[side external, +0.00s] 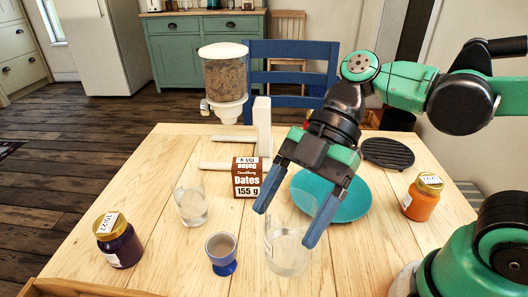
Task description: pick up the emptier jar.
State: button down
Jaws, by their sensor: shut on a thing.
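A jar with dark purple contents and a gold lid (118,245) stands at the front left. A jar with orange contents and a gold lid (420,201) stands at the right; their fill levels are hard to compare. My gripper (284,228) is away from both. It is shut on a clear glass (287,252) at the front middle, one finger on each side of its upper part. The glass looks upright with clear contents low down; I cannot tell whether its base touches the table.
Another clear glass (191,207) stands behind a blue egg cup (222,262). A dates box (246,177), a teal plate (345,204), a black trivet (388,153) and a cereal dispenser (224,80) stand farther back. A wooden tray edge (75,287) shows at front left.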

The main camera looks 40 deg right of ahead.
notch_tip(320, 180, up, 10)
dwell(0.7)
dwell(1.0)
